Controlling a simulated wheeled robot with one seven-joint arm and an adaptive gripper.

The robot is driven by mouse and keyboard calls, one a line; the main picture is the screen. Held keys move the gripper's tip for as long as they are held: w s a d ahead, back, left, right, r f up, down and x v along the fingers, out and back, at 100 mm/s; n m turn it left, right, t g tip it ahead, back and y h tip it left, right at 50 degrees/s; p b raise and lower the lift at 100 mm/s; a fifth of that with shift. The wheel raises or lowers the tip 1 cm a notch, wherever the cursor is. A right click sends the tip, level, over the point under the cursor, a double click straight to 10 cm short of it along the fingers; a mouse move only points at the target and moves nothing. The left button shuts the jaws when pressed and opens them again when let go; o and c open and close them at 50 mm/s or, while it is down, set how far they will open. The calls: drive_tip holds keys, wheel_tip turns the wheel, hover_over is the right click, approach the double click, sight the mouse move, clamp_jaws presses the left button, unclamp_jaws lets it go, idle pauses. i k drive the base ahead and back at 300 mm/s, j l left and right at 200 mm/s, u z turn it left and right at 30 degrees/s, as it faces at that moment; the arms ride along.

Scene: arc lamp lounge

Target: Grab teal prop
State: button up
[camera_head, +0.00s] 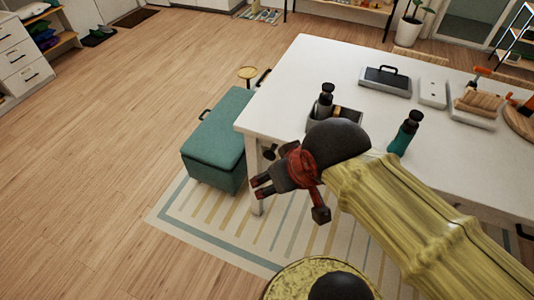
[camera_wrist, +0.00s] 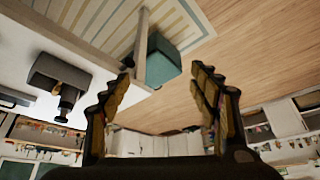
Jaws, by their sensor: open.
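A teal box-shaped bench (camera_head: 217,140) with a dark handle on its side stands on the floor at the left end of the white table. It also shows in the wrist view (camera_wrist: 163,58), upside down, beyond and between my fingers. A teal bottle (camera_head: 401,138) with a black cap stands upright on the table, right of my wrist. I cannot tell which of the two teal things is the prop. My gripper (camera_head: 291,201) is open and empty, in front of the table's near left corner. It touches neither teal thing.
The white table (camera_head: 310,58) bears a dark tray (camera_head: 349,117) with a dark bottle (camera_head: 326,94), a grey case (camera_head: 385,81) and wooden pieces (camera_head: 480,103). A round yellow top (camera_head: 285,283) is close below my arm.

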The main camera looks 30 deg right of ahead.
sight(402, 140)
drive_tip(key=z, duration=1.95)
drive_tip(key=k+l+u, duration=0.1)
drive_tip(key=l+u, duration=0.2)
drive_tip(key=l, duration=0.2)
